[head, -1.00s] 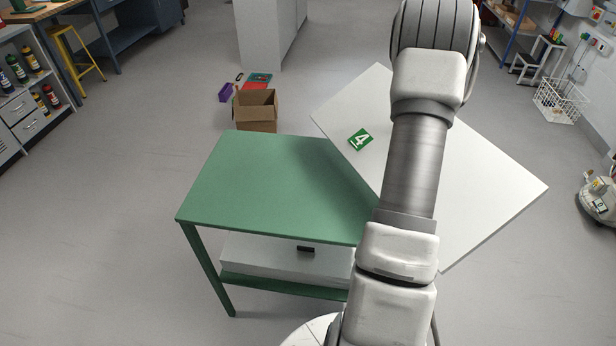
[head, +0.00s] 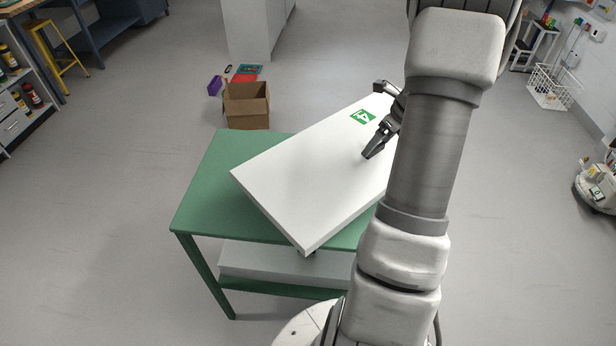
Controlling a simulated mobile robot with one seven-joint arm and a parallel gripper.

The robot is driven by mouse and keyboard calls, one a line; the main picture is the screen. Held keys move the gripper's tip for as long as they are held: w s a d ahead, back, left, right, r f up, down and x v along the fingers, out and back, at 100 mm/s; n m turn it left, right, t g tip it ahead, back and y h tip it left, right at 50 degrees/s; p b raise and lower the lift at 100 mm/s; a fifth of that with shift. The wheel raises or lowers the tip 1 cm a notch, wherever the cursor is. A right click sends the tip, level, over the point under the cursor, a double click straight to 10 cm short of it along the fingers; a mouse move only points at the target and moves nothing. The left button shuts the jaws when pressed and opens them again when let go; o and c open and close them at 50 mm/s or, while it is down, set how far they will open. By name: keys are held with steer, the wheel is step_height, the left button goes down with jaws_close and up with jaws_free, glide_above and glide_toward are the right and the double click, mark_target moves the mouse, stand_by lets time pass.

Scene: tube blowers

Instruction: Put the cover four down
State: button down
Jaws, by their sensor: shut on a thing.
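Cover four is a large white slab (head: 300,185) with a green label (head: 363,117) bearing a white 4. It lies over the green table (head: 200,205), turned at an angle to it, with its near corner past the table's front edge. I cannot tell whether it touches the tabletop. My gripper (head: 374,121) is at the cover's upper right part, shut on it; the dark fingers show beside the label. My arm hides the cover's right end and the exact grip.
A white slab-like thing (head: 250,261) lies on the table's lower shelf. An open cardboard box (head: 247,108) stands on the floor behind the table, with small red and purple items near it. The left part of the tabletop is bare. The floor left of the table is clear.

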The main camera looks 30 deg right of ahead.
mark_target(336, 169)
steer(key=shift+w+a, duration=0.15)
steer(key=shift+a, duration=0.2)
steer(key=a+f, duration=0.2)
steer(key=a, duration=0.1)
steer(key=w+a+f+b, duration=0.1)
steer(key=a+f, duration=0.1)
steer(key=a, duration=0.2)
steer(key=w+a+f, duration=0.1)
steer(key=a+f, duration=0.2)
steer(key=a, duration=0.1)
steer(key=shift+a+f, duration=0.1)
steer(key=shift+a, duration=0.1)
steer(key=shift+f+b, duration=0.75)
steer(key=shift+f, duration=1.25)
jaws_free()
